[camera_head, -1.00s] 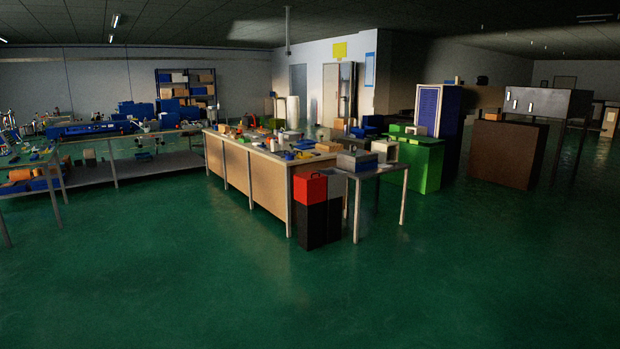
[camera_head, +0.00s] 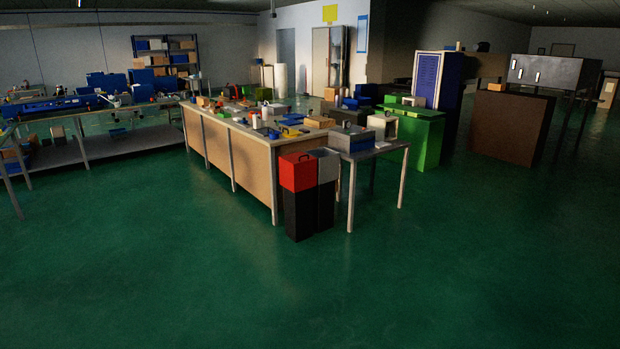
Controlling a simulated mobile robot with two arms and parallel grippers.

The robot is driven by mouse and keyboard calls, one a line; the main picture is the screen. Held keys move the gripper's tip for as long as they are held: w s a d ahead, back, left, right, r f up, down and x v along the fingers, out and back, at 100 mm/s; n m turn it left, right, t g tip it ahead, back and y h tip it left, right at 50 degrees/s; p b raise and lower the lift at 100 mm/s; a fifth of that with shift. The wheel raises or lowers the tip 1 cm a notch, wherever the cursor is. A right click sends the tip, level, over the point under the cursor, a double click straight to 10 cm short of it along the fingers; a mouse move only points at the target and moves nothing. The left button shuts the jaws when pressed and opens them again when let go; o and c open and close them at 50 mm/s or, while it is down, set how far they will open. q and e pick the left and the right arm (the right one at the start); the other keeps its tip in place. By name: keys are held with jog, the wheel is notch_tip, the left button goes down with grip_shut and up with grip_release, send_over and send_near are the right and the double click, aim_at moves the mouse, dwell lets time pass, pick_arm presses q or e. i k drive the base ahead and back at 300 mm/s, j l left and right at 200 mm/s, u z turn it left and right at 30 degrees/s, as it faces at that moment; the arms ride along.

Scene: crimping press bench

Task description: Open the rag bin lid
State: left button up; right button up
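A bin with a red upper part (camera_head: 298,172) and a black lower part stands on the floor at the near end of the workbench, in the middle of the head view. A small handle shows on its red top, which looks shut. A similar bin with a grey upper part (camera_head: 327,167) stands close beside it on the right. No label can be read, so I cannot tell for certain which is the rag bin; the red one may be it. Neither of my grippers is in view.
The long workbench (camera_head: 254,172) with many small items on top runs back behind the bins. A small metal table (camera_head: 384,149) stands to their right, with a green cabinet (camera_head: 424,140) behind it. The green floor (camera_head: 300,300) in front is clear.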

aim_at(300, 157)
jog(key=i, duration=2.8)
